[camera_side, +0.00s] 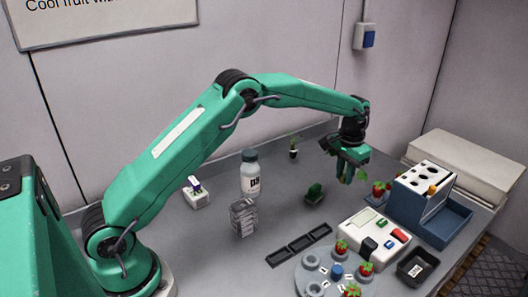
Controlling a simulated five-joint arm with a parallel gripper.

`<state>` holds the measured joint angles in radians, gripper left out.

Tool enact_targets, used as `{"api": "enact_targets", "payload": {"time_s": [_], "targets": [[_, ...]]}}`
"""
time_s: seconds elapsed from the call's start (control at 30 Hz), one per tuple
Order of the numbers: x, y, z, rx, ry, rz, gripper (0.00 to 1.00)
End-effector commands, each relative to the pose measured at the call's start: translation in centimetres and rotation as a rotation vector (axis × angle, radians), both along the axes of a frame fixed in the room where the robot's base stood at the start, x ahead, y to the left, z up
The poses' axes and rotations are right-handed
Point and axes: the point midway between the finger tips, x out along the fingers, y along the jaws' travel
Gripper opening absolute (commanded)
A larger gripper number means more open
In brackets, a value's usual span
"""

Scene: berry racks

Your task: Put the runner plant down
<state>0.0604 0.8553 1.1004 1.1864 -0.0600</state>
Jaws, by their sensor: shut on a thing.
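My gripper (346,180) is at the right of the bench, pointing down, in front of the rack block. Its jaws are shut on the runner plant, which is mostly hidden by the jaws. Small light green leaves (375,199) show just right of the fingertips, and I take them for part of this plant. Red berries (379,189) are close beside the leaves. I cannot tell whether the plant touches the bench. A small potted seedling (293,150) stands upright at the back of the bench, left of my gripper.
A white-topped rack with holes (422,182) and a blue tray (447,219) stand to the right. A white panel (373,233), a round berry holder (312,262) and a black bin (417,266) are in front.

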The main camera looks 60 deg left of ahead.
Motion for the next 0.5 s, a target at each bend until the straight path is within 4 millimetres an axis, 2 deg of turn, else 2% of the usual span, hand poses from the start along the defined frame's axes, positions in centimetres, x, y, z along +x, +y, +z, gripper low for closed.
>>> {"api": "enact_targets", "payload": {"time_s": [0.3,0.5], "targets": [[2.4,4.6,-3.1,0.0,0.001,0.002,0.01],[3.3,5.9,-4.0,0.0,0.0,0.0,0.01]]}}
